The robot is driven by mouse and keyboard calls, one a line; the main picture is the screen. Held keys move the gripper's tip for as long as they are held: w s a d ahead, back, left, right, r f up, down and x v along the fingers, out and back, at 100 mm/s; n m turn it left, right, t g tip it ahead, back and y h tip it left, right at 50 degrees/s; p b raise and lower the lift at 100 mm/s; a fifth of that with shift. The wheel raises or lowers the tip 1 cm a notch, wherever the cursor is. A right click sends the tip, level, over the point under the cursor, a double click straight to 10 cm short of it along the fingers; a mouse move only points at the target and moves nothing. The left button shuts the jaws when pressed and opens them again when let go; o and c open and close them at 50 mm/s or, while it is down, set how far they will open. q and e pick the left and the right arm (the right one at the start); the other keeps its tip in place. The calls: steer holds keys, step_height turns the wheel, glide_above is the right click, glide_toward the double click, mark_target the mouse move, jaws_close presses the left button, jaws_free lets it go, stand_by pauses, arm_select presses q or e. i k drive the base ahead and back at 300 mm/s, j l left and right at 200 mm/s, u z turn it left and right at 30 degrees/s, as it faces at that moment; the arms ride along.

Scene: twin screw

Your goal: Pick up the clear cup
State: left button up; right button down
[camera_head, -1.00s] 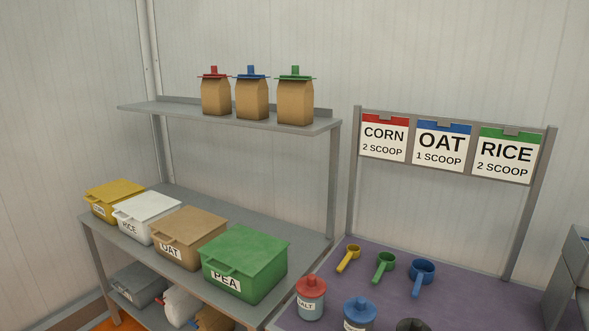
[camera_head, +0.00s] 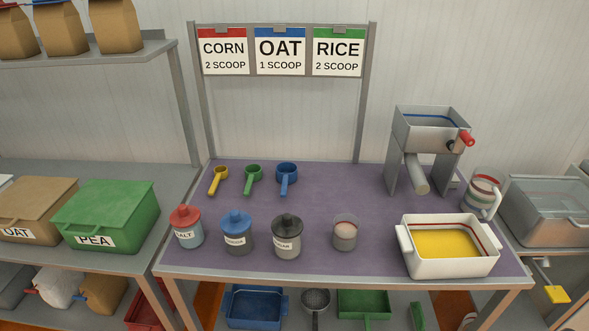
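The clear cup (camera_head: 345,234) stands upright on the purple table top, right of the black-lidded jar and left of the white tub. It is small and see-through, with a pinkish tint near its top. A second, larger see-through vessel with a handle and coloured bands, a jug (camera_head: 483,196), stands at the table's right end. Neither of my grippers shows in the head view.
Jars with red (camera_head: 187,226), blue (camera_head: 236,232) and black (camera_head: 287,236) lids stand left of the cup. A white tub (camera_head: 449,262) with yellow contents is to its right. Scoops (camera_head: 287,179) and a grey machine (camera_head: 431,131) stand behind. Table space behind the cup is clear.

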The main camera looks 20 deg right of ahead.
mark_target(346, 227)
steer(key=z, duration=1.2)
